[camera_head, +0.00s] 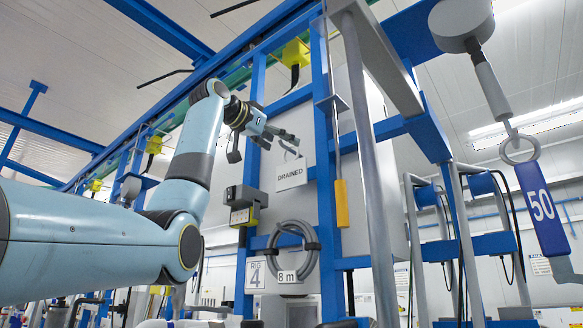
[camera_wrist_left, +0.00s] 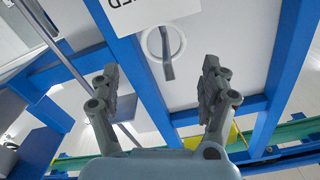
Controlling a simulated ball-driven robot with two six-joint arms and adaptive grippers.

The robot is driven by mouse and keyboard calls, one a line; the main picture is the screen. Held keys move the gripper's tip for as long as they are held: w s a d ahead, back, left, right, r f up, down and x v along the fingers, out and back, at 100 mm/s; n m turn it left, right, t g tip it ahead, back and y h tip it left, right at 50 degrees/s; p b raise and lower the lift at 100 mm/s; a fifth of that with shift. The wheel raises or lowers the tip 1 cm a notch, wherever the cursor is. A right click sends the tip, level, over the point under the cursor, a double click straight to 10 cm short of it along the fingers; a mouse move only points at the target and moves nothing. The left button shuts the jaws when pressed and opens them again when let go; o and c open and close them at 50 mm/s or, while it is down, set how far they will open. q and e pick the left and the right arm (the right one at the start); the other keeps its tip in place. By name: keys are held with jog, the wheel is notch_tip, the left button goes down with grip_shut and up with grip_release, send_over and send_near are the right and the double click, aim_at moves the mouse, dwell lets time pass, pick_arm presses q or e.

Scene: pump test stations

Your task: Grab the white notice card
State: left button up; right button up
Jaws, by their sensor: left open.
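The white notice card (camera_head: 291,175), lettered DRAINED, hangs against the pale panel between blue posts in the head view. A pale ring (camera_head: 292,148) at its top hangs on a grey hook. In the left wrist view the card (camera_wrist_left: 152,14) is upside down and cut by the top edge, with its white ring (camera_wrist_left: 183,42) and the grey hook (camera_wrist_left: 167,60) below it. My left gripper (camera_head: 265,146) is open and empty, just above and left of the card; its fingers (camera_wrist_left: 160,82) are apart on either side of the hook's line. My right gripper is out of view.
Blue posts (camera_head: 325,160) flank the panel. A yellow handle (camera_head: 342,203) is right of the card. A blue tag marked 50 (camera_head: 541,207) hangs far right.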

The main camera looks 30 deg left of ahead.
aim_at(292, 148)
pick_arm(q)
jog(key=shift+w+a+f+p, duration=0.15)
jog(key=shift+w+p, duration=0.25)
jog(key=shift+w, duration=0.55)
jog(key=w+p, duration=0.2)
jog(key=w, duration=0.1)
jog(key=shift+w+p, duration=0.25)
jog(key=shift+p, duration=0.15)
jog(key=shift+w, duration=0.5)
jog(key=shift+f, duration=0.1)
jog(key=shift+c, duration=0.2)
jog(key=c, duration=1.5)
grip_shut()
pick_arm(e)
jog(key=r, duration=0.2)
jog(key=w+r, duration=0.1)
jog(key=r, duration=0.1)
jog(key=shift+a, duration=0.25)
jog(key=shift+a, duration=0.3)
